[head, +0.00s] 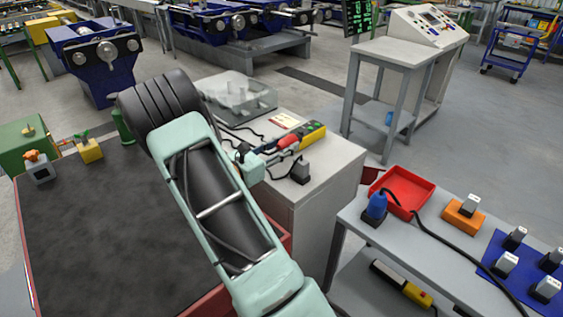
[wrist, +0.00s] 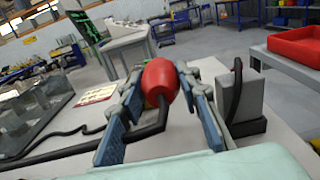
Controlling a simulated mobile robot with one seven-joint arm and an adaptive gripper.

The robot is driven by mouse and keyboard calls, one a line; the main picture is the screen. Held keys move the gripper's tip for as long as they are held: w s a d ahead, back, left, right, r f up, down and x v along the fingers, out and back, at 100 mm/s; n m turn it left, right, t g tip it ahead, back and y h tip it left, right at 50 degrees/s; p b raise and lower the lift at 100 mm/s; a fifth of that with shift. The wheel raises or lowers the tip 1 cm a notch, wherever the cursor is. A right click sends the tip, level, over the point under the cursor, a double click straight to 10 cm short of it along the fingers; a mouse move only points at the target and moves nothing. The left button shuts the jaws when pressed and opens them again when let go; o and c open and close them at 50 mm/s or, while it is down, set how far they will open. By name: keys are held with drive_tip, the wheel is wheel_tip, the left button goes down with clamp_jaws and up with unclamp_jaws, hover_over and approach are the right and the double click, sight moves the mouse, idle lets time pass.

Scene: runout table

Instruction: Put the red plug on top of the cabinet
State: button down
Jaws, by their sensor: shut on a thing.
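The red plug (head: 289,141) is held over the top of the pale grey cabinet (head: 335,182). In the wrist view the red plug (wrist: 160,82) sits between the two finger pads, with a black cable running from its lower end to the left across the cabinet top (wrist: 72,158). My gripper (head: 285,146) is shut on it; the wrist view shows my gripper (wrist: 160,86) with a finger on each side. I cannot tell whether the plug touches the cabinet top.
On the cabinet stand a clear box (head: 238,95), a card (head: 284,120), a yellow item (head: 313,133) and a grey plug block (head: 300,172). A grey bench at right holds a red tray (head: 405,190), a blue plug (head: 376,207) and an orange block (head: 464,214).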

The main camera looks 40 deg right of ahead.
sight(281, 168)
drive_tip(key=shift+s+a+f, duration=0.25)
drive_tip(key=shift+a+f, duration=0.4)
drive_tip(key=shift+f, duration=0.15)
drive_tip(key=shift+s+a+f, duration=0.1)
drive_tip(key=shift+a+f, duration=0.05)
drive_tip(key=shift+f, duration=1.55)
drive_tip(key=shift+f, duration=0.1)
drive_tip(key=c, duration=1.7)
unclamp_jaws()
drive_tip(key=shift+c, duration=0.2)
drive_tip(key=a, duration=0.4)
drive_tip(key=s+a, duration=0.1)
drive_tip(key=a, duration=0.7)
drive_tip(key=shift+s+b, duration=0.35)
drive_tip(key=shift+r, duration=0.2)
